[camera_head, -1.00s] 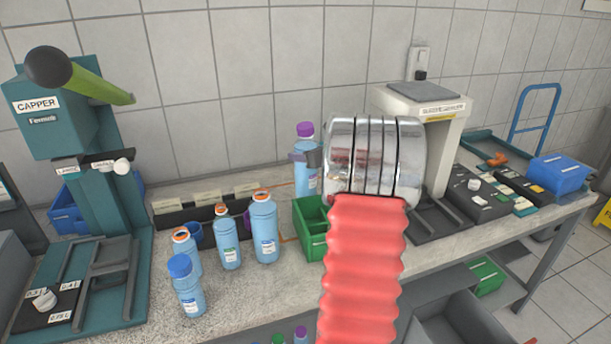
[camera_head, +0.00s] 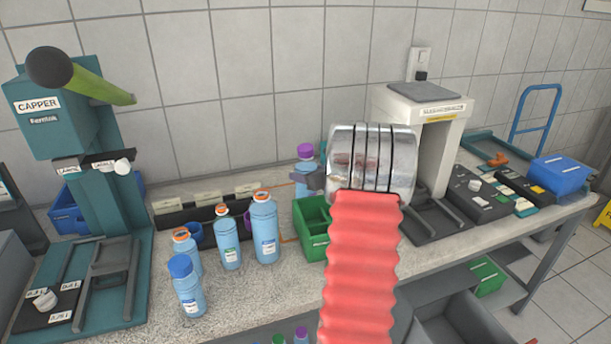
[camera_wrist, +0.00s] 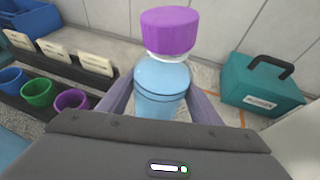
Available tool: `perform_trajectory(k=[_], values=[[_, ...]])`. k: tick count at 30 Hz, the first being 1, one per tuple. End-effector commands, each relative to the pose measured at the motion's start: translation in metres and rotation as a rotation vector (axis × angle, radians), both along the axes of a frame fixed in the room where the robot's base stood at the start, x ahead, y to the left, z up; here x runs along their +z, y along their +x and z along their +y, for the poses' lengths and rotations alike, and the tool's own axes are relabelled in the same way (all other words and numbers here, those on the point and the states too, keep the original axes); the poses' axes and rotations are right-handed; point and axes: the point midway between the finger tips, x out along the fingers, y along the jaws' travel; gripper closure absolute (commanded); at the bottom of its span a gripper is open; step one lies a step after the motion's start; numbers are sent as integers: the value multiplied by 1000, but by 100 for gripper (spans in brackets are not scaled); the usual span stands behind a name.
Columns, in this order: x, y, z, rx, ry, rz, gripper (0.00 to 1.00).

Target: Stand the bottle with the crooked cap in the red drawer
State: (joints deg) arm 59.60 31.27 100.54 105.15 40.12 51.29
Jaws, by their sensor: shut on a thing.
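My gripper (camera_head: 312,180) is shut on a light-blue bottle (camera_wrist: 160,85) with a purple cap (camera_wrist: 169,32). In the wrist view the cap sits slightly tilted, with a pale ring showing under it. In the head view the purple cap (camera_head: 305,151) shows left of my wrist, and the bottle is upright behind the green bin; its base is hidden, so I cannot tell whether it touches the bench. No red drawer is recognisable in either view.
Several blue bottles (camera_head: 264,230) stand left of the green bin (camera_head: 312,243). The capper (camera_head: 85,180) is at far left, a grey-white arch-shaped machine (camera_head: 440,118) right of my wrist. A teal toolbox (camera_wrist: 258,85) stands right of the bottle in the wrist view. Open grey drawers hang below the bench.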

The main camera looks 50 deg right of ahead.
Motion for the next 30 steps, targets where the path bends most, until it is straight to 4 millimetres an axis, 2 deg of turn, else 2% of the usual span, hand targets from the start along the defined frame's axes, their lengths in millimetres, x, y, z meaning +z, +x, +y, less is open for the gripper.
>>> perform_trajectory(k=[13,14,21,30], values=[[-3,0,-1,0,-4,-4,100],[-6,0,0,-1,-2,-1,40],[-5,0,0,-1,-2,-1,23],[-4,0,-1,-1,-2,-1,23]])
